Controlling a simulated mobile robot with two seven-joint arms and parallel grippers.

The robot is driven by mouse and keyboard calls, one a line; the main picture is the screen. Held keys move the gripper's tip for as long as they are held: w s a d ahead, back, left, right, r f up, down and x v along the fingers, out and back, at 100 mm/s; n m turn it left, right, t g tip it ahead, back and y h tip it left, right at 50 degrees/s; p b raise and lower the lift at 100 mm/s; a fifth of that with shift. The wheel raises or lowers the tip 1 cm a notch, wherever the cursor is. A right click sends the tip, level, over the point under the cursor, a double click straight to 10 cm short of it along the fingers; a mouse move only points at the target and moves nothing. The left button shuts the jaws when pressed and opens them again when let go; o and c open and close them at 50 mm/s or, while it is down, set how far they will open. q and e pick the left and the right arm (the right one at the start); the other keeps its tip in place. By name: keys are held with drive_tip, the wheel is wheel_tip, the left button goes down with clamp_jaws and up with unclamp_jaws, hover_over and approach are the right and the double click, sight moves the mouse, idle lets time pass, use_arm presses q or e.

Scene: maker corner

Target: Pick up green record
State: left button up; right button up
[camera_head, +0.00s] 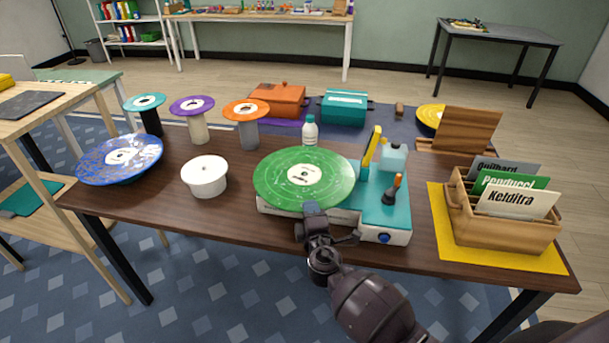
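The green record (275,180), with a white label, lies over the left part of a white and teal record player (384,210) on the dark wooden table. My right gripper (313,208) comes in from the bottom and is at the record's front rim, its tip overlapping the rim in this view. I cannot tell whether its fingers are closed on the rim or only beside it. The gripper hides a small part of the rim and the player's front. My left gripper is not in view.
A yellow arm (374,148) and an orange-handled tool (397,187) stand on the player's right part. A white lidded pot (204,177) and a blue record (120,158) are to the left. A white bottle (310,131) stands behind; a wooden crate (500,232) of sleeves is right.

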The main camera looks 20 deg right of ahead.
sight(305, 188)
drive_tip(key=shift+x, duration=1.8)
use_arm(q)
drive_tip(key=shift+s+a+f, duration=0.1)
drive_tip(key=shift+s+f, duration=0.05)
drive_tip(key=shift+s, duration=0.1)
use_arm(e)
drive_tip(key=shift+f, duration=0.1)
drive_tip(key=shift+c, duration=0.3)
clamp_jaws()
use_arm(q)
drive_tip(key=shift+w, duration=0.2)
use_arm(e)
drive_tip(key=shift+r, duration=0.4)
use_arm(q)
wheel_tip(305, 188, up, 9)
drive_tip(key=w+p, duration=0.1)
drive_tip(key=p, duration=0.6)
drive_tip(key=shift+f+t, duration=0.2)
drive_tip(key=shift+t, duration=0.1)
use_arm(e)
wheel_tip(305, 188, up, 19)
